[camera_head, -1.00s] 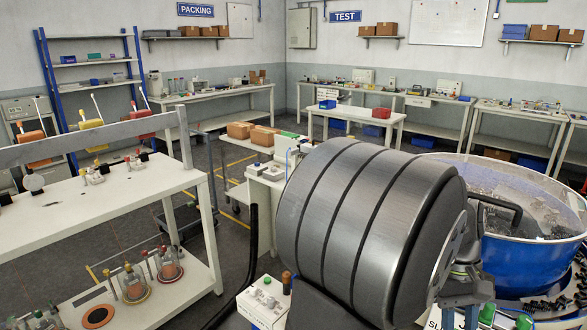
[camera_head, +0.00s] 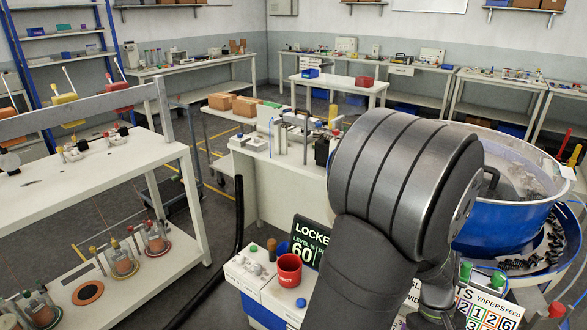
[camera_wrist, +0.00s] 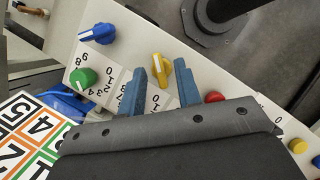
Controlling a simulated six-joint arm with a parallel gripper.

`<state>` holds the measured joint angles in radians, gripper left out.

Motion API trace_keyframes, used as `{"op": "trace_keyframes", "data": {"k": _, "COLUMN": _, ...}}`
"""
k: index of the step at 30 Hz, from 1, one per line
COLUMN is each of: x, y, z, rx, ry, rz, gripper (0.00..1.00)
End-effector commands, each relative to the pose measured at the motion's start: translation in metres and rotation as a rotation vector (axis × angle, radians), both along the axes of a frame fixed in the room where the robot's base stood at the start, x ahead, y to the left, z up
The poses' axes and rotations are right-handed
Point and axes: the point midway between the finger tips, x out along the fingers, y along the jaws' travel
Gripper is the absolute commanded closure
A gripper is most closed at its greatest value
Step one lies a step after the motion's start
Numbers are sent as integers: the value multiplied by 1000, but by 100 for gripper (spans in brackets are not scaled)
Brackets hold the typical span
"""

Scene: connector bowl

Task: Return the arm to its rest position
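My arm (camera_head: 400,180) fills the centre right of the head view, its thick grey joint raised in front of the blue bowl (camera_head: 495,228). In the wrist view my gripper (camera_wrist: 160,72) shows two blue fingers spread apart. A yellow knob (camera_wrist: 158,68) on a white panel (camera_wrist: 205,72) shows between them, with gaps on both sides, so nothing appears held. A blue knob (camera_wrist: 98,34) and a green knob (camera_wrist: 84,78) with number dials are left of the fingers, and a red knob (camera_wrist: 214,97) is to the right.
A display reading LOCKED and 60 (camera_head: 308,240) and a red cylinder (camera_head: 289,268) stand left of my arm. A numbered sign (camera_head: 485,312) lies below right. Black parts (camera_head: 535,262) line the bowl's outer track. A white bench (camera_head: 110,160) is at left; dark floor lies between.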

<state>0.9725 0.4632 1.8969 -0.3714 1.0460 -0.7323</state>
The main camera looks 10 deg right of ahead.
Motion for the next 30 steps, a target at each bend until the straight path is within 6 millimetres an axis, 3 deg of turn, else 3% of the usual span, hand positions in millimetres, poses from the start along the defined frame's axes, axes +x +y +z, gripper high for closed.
{"op": "trace_keyframes", "data": {"k": 17, "x": 4, "y": -1, "z": 8, "rx": -3, "ry": -2, "rz": 0, "gripper": 69}}
{"op": "trace_keyframes", "data": {"k": 30, "x": 35, "y": -1, "z": 82, "rx": -4, "ry": -3, "rz": -4, "gripper": 69}}
